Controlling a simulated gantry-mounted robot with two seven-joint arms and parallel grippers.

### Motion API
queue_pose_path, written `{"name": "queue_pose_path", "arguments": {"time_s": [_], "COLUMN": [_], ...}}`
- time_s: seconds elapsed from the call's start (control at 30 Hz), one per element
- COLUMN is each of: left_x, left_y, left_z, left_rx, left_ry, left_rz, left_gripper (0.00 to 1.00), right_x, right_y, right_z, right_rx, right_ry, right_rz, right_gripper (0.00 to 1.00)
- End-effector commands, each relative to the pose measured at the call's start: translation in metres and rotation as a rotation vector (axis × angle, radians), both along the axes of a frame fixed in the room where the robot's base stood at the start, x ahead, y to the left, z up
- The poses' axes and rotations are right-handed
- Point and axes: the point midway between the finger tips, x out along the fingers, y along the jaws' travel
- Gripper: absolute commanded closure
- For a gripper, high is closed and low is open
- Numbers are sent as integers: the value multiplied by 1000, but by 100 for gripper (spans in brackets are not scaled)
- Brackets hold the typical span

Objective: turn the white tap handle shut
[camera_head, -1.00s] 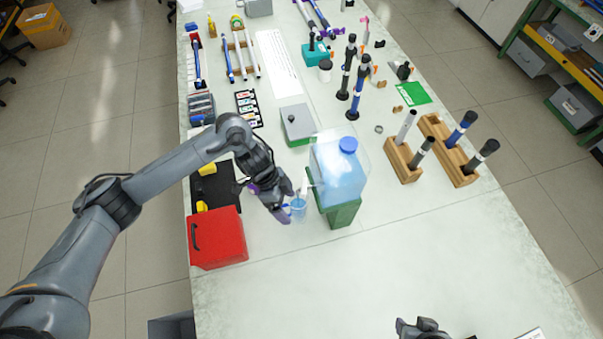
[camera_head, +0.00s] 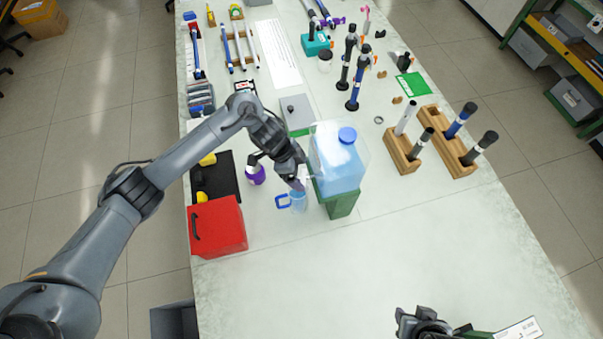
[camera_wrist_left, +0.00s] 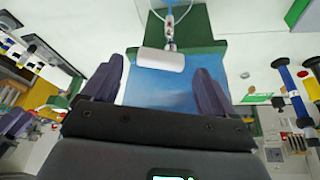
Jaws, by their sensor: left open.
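The white tap handle (camera_wrist_left: 160,60) shows in the left wrist view, lying crosswise in front of the blue water. The clear tank (camera_head: 337,160), with blue water and a blue cap, stands on a green stand (camera_head: 343,204). A clear cup with a blue handle (camera_head: 283,201) stands on the table beside the stand, at the tap side. My left gripper (camera_head: 277,180) is open and empty, close to the tap; its purple fingers (camera_wrist_left: 157,85) stand apart on both sides of the white handle. My right gripper (camera_head: 425,322) is at the bottom edge; its jaws are unclear.
A red case (camera_head: 217,228) and a black tray with yellow items (camera_head: 222,180) lie left of the cup. Wooden blocks (camera_head: 402,158) with upright rods stand right of the tank. A grey box (camera_head: 296,112) lies behind.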

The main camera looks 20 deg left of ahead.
Motion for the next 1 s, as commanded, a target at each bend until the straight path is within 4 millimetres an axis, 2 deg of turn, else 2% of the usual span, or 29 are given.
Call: {"name": "queue_pose_path", "arguments": {"time_s": [0.2,0.57,0.9,0.93,1.0], "left_x": [2,2,2,2,2], "left_y": [-6,-7,-7,-7,-7], "left_z": [-16,-19,-18,-18,-18], "left_rx": [1,1,1,1,1], "left_ry": [-1,-1,-1,-1,-1], "left_rz": [0,-1,-1,-1,3], "left_gripper": [13,13,65,69,69], "right_x": [0,0,0,0,0], "right_y": [1,2,1,1,1], "right_z": [2,2,2,2,4], "right_rx": [5,8,5,4,1], "right_ry": [0,-1,0,0,-1], "right_rz": [-3,-4,-3,-2,-1], "right_gripper": [57,57,57,57,57]}}
